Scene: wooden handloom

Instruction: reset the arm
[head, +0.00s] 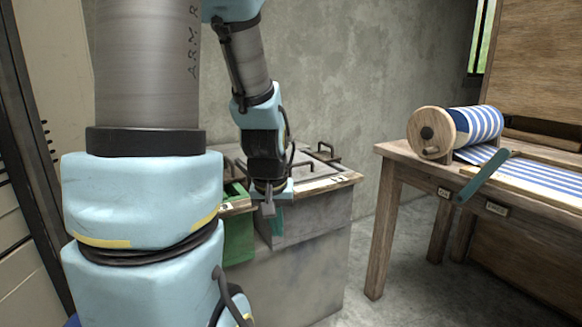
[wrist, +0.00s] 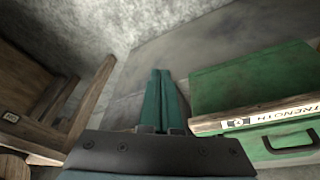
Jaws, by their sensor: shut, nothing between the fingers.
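My gripper (head: 276,226) hangs from my arm in front of the grey cabinet in the head view, its teal fingers pointing down. In the wrist view my gripper (wrist: 160,74) shows two teal fingers lying together with nothing between them. An open green drawer (head: 238,238) is just left of the gripper in the head view. In the wrist view the green drawer (wrist: 252,78) is to the right of the fingers, with a labelled wooden front edge and a dark handle. The fingers appear apart from it.
The grey cabinet (head: 308,250) has a wooden-edged top with dark handles. A wooden loom table (head: 392,160) stands at the right, with a blue-striped cloth roll (head: 478,124) and a teal lever (head: 484,175). Bare floor lies between them.

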